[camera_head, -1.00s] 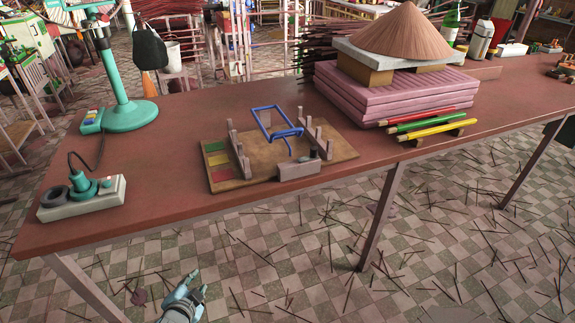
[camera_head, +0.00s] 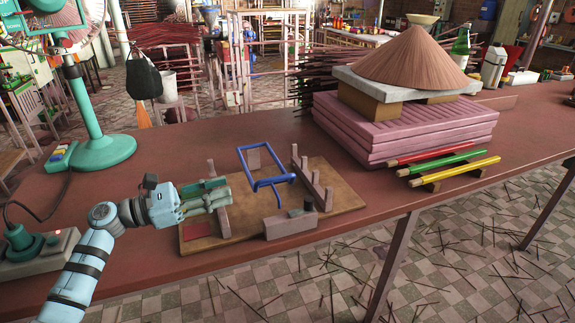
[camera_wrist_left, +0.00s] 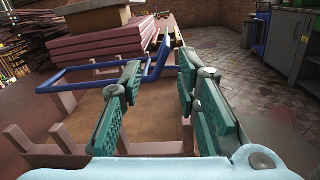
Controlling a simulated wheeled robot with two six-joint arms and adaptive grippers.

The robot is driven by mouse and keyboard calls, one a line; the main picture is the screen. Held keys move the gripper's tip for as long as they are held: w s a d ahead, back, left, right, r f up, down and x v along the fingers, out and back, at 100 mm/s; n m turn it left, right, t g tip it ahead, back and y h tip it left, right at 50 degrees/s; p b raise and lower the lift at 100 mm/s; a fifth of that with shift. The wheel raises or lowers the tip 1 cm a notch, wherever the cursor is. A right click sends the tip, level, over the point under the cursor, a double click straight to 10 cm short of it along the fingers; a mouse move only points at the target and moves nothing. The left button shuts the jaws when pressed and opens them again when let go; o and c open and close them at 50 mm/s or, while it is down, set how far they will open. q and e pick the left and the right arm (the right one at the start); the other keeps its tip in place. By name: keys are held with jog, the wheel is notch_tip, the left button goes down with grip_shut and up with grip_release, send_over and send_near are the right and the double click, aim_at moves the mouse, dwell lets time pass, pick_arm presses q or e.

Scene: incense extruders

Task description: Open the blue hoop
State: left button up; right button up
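The blue hoop (camera_head: 242,157) is a rectangular frame of blue tube on a brown wooden board (camera_head: 345,195). It stands between two rows of wooden posts and has a short bent blue part at its near end. My left gripper (camera_head: 226,188) reaches over the left part of the board, left of the hoop and apart from it. In the left wrist view the green fingers (camera_wrist_left: 158,85) are spread with nothing between them. The hoop (camera_wrist_left: 75,78) lies beyond them there, partly hidden by the left finger. My right gripper is not in view.
A grey block (camera_head: 290,224) sits at the board's front edge. Red, green and yellow sticks (camera_head: 455,170) lie on supports to the right, before pink slabs (camera_head: 400,125) under a brown cone. A green stand (camera_head: 100,152) is at the left.

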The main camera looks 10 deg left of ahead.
pick_arm(q)
jog(key=shift+w+a+f+m+g, duration=0.1)
jog(key=shift+w+f+m+g, duration=0.15)
jog(key=shift+m+g, duration=0.25)
jog(key=shift+w+d+r, duration=0.1)
jog(key=shift+d, duration=0.15)
send_near(292, 175)
jog(key=p+x, duration=0.1)
jog(key=x, duration=0.5)
jog(key=shift+w+a, duration=0.2)
jog(key=shift+w+d, duration=0.2)
jog(key=shift+d, duration=0.25)
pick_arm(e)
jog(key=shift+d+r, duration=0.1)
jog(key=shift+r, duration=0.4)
pick_arm(q)
jog(key=shift+c, duration=0.2)
grip_shut()
